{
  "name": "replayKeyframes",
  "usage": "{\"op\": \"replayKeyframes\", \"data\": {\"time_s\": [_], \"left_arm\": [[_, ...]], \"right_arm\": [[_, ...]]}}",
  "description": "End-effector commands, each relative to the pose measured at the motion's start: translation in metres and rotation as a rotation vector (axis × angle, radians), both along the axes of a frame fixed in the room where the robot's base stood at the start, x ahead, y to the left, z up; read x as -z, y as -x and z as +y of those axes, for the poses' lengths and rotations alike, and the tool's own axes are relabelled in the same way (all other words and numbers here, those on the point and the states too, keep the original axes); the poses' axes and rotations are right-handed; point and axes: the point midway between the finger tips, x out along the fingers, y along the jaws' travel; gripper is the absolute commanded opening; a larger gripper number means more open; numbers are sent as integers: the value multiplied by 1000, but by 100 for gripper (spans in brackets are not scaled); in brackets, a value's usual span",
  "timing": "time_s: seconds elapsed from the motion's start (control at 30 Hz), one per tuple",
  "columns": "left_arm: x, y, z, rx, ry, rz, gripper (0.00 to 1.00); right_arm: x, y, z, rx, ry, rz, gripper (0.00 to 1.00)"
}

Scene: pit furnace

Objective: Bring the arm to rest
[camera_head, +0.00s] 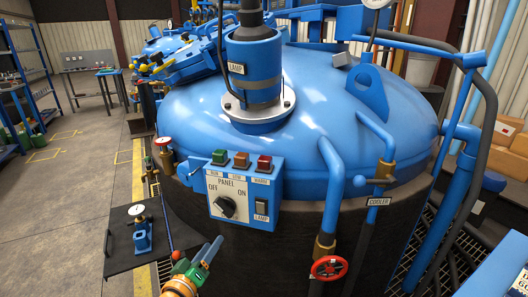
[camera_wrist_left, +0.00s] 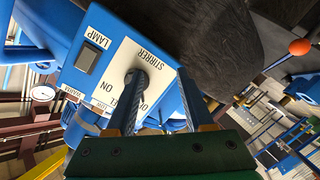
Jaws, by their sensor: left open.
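My left gripper (camera_head: 208,250) comes in from the bottom of the head view, below and just left of the panel box (camera_head: 246,190). Its jaws are apart with nothing held. The panel carries a dark rotary knob (camera_head: 224,206) between OFF and ON, and a LAMP rocker switch (camera_head: 261,208). In the left wrist view my two fingers (camera_wrist_left: 162,85) point toward the panel face (camera_wrist_left: 112,58). The left finger partly covers the knob there, and I cannot tell whether it touches. The rocker switch (camera_wrist_left: 88,60) lies clear of the fingers. My right gripper is not in view.
The large blue furnace lid (camera_head: 330,130) fills the middle, with a red valve wheel (camera_head: 330,268) at the lower front. A dark side shelf (camera_head: 150,240) with a gauge (camera_head: 136,210) stands to the left. Open floor (camera_head: 75,200) lies further left.

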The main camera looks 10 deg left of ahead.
Motion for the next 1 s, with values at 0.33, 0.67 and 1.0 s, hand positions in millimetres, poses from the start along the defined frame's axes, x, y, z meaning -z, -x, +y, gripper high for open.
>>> {"op": "replayKeyframes", "data": {"time_s": [0.33,0.67,1.0], "left_arm": [[271,229,-2,238,-541,797,52],[323,430,-6,605,-778,1152,52],[324,437,-5,620,-785,1161,52]], "right_arm": [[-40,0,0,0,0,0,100],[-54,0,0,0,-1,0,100],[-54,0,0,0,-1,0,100]]}}
